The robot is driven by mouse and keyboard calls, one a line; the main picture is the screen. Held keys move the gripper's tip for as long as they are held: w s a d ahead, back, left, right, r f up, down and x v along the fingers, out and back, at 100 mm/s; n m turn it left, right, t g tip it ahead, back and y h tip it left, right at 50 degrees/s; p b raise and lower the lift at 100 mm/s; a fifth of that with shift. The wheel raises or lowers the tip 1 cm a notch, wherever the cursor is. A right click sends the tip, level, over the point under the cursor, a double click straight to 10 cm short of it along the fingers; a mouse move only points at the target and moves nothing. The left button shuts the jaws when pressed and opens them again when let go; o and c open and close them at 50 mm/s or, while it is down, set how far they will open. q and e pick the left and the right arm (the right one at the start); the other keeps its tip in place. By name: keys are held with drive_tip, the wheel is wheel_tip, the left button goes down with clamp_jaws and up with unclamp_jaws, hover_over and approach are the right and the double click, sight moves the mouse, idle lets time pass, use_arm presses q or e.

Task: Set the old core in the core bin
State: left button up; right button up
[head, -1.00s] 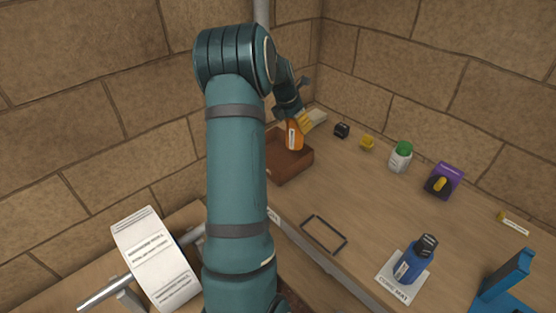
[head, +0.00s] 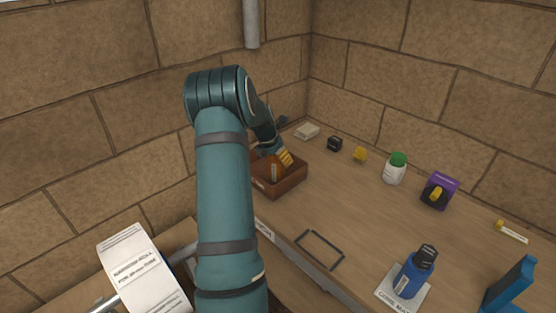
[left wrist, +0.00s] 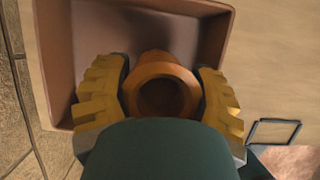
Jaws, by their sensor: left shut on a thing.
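The old core (head: 273,171) is an orange tube, seen end-on with a dark hollow opening in the left wrist view (left wrist: 160,70). My left gripper (head: 284,159) has yellow fingers shut on it, one on each side in the left wrist view. The core bin (head: 286,188) is an open brown box at the back left of the bench. The core is within the bin's outline, its lower part hidden by the bin's wall. I cannot tell whether it touches the floor. The bin's wall (left wrist: 53,65) surrounds the core in the left wrist view. My right gripper is not in view.
Along the back stand a pale block (head: 307,131), a black item (head: 335,144), a yellow item (head: 360,154), a green-capped jar (head: 395,170) and a purple box (head: 440,189). A blue bottle (head: 411,278) stands nearer. A white printed roll (head: 141,265) is at lower left.

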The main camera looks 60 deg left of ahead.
use_arm(q)
drive_tip(key=shift+f, duration=0.1)
drive_tip(key=o, duration=1.2)
drive_tip(key=p+v, duration=0.2)
drive_tip(key=v, duration=1)
drive_tip(key=shift+p, duration=0.35)
drive_tip(key=shift+s, duration=0.1)
